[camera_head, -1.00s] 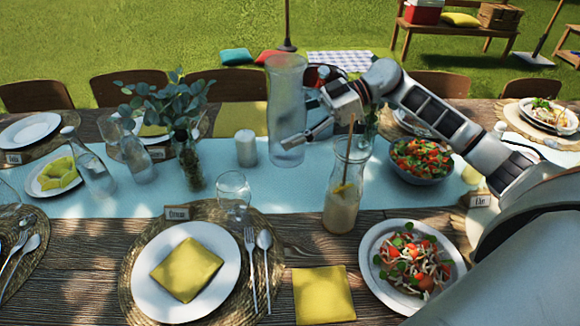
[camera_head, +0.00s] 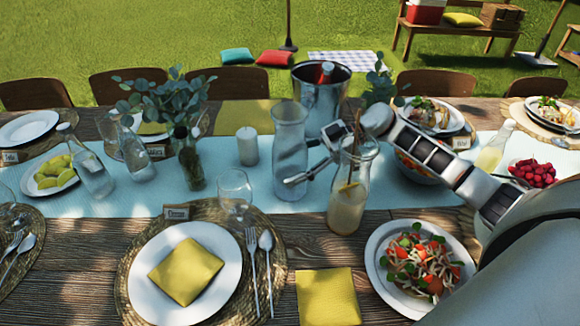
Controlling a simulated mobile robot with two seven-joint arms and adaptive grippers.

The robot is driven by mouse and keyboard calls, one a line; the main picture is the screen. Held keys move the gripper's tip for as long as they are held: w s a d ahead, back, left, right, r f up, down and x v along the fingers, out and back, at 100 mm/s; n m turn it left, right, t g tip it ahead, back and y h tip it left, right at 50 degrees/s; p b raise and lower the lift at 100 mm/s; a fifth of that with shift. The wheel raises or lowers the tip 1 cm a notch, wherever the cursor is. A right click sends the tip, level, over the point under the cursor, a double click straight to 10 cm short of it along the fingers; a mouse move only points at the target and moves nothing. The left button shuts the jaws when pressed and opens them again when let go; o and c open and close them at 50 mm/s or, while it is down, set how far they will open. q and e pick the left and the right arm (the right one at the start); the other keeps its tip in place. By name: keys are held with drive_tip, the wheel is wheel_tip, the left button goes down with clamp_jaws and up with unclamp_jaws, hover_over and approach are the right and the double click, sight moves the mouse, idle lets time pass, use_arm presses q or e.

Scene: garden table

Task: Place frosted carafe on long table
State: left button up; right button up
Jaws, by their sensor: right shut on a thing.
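The frosted carafe (camera_head: 290,138) is a tall, upright, translucent grey vessel in the middle of the head view, over the pale blue runner of the long table (camera_head: 90,262). Its base appears to be at the runner, but I cannot tell for sure whether it touches. My right gripper (camera_head: 299,166) comes in from the right and is shut on the carafe's lower body. One finger shows across its front; the other is partly hidden. My left gripper is not in view.
A glass bottle of pale drink with a straw (camera_head: 346,208) stands close to the right gripper. A steel ice bucket (camera_head: 323,100) stands behind the carafe. A white candle (camera_head: 247,147) is to its left, and a wine glass (camera_head: 235,190) is in front.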

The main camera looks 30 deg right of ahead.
drive_tip(key=shift+r, duration=0.1)
drive_tip(key=o, duration=1.9)
drive_tip(key=v, duration=1.2)
